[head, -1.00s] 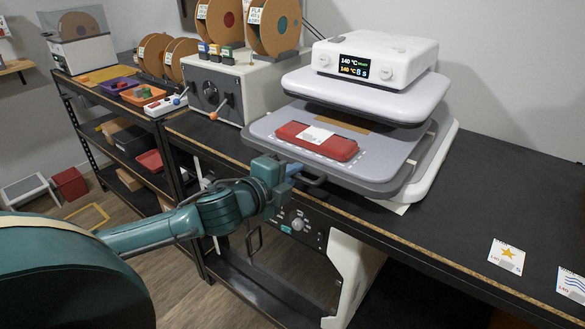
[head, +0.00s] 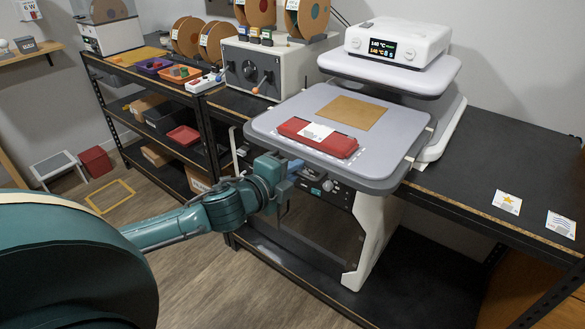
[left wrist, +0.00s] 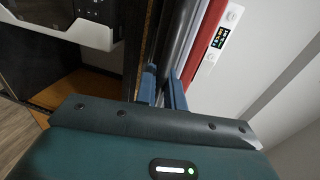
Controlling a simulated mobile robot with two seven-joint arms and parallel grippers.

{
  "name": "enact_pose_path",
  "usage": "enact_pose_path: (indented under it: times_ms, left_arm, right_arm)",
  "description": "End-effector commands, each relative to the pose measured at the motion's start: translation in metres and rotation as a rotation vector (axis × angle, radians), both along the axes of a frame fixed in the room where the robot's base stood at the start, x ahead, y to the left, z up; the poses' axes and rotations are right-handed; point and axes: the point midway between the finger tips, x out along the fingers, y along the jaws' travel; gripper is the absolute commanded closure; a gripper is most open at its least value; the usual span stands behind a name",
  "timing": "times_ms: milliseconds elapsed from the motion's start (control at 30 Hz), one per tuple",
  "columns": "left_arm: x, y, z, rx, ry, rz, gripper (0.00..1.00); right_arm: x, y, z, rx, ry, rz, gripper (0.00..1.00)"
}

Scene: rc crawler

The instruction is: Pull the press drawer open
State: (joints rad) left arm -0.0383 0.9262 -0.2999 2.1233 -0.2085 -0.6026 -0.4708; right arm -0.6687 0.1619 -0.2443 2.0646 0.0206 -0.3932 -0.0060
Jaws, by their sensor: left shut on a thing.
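The heat press (head: 398,40) stands on the black bench. Its flat grey drawer (head: 405,125) is out from under the upper plate and overhangs the bench's front edge. A red case (head: 330,141) with a white label and a tan sheet (head: 352,112) lie on the drawer. My left gripper (head: 291,168) is at the drawer's front edge, shut on its handle, which is mostly hidden by the gripper. In the left wrist view the blue fingers (left wrist: 163,88) close about a dark bar. My right gripper is out of view.
A white control box (head: 275,65) with knobs and several filament spools stand left of the press. A shelf rack with bins is further left. Cards (head: 507,202) lie on the clear bench at right. Open floor (head: 215,275) lies in front.

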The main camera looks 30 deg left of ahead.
Motion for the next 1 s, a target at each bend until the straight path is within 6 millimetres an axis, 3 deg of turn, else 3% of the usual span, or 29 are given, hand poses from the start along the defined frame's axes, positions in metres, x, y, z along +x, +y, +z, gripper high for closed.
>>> enact_pose_path:
  times_ms: [433,467,600,1000]
  left_arm:
    - [0.0002,0.0006,-0.0001,0.001,0.000,0.002,1.00]
    - [0.0002,0.0007,-0.0001,0.001,0.000,0.002,0.87]
    - [0.0003,0.0005,0.0001,0.001,0.000,0.001,0.76]
    - [-0.0084,0.0014,0.0005,0.001,0.001,0.001,0.74]
  right_arm:
    - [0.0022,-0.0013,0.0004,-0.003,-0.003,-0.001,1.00]
    - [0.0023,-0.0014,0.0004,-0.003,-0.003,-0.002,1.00]
    - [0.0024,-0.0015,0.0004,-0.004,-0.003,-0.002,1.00]
    - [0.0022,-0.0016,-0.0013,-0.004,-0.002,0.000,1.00]
